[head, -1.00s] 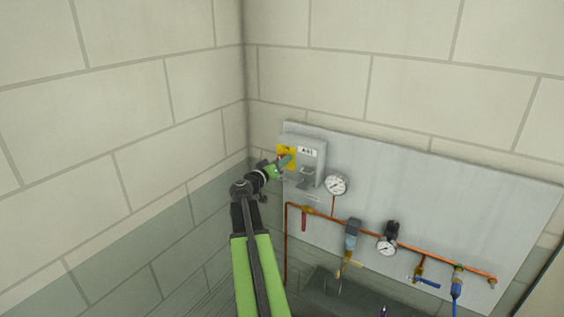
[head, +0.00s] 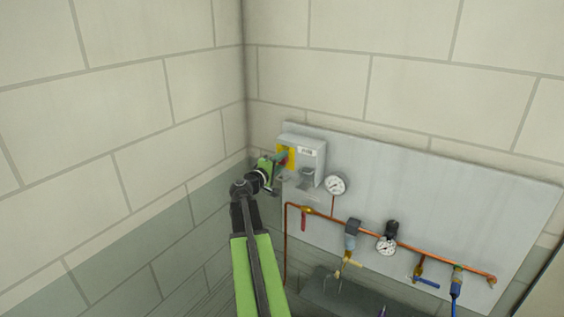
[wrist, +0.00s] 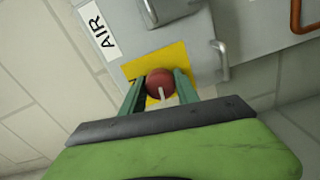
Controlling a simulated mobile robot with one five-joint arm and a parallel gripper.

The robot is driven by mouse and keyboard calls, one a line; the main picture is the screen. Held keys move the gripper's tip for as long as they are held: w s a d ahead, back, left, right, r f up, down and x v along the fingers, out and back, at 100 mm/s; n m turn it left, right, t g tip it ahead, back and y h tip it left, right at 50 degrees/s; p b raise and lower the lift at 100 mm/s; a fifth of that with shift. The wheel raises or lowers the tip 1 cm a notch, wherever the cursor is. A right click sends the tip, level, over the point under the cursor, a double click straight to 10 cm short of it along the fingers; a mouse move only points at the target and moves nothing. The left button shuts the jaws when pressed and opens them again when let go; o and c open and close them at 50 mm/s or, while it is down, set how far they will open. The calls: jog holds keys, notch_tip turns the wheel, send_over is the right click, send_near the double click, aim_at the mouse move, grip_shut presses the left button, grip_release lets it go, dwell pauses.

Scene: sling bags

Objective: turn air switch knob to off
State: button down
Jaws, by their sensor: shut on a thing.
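The air switch knob (wrist: 160,84) is round and red with a white pointer mark. It sits on a yellow plate (wrist: 149,61) on a grey box with an AIR label (wrist: 99,32). In the wrist view my gripper (wrist: 157,88) has one teal finger on each side of the knob, shut on it. In the head view my gripper (head: 280,159) reaches the yellow plate (head: 290,152) on the left face of the grey switch box (head: 313,155). There the knob is mostly hidden behind the fingers.
The box is on a grey wall panel (head: 440,200) beside a round gauge (head: 336,185). A copper pipe (head: 330,217) with valves and another gauge (head: 386,245) runs below. Block walls meet in a corner to the left of the panel.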

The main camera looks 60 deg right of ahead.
jog(key=shift+a+f+n, duration=0.1)
jog(key=shift+n, duration=0.7)
jog(key=c, duration=0.9)
grip_release()
jog(key=a, duration=1.7)
jog(key=shift+a, duration=0.2)
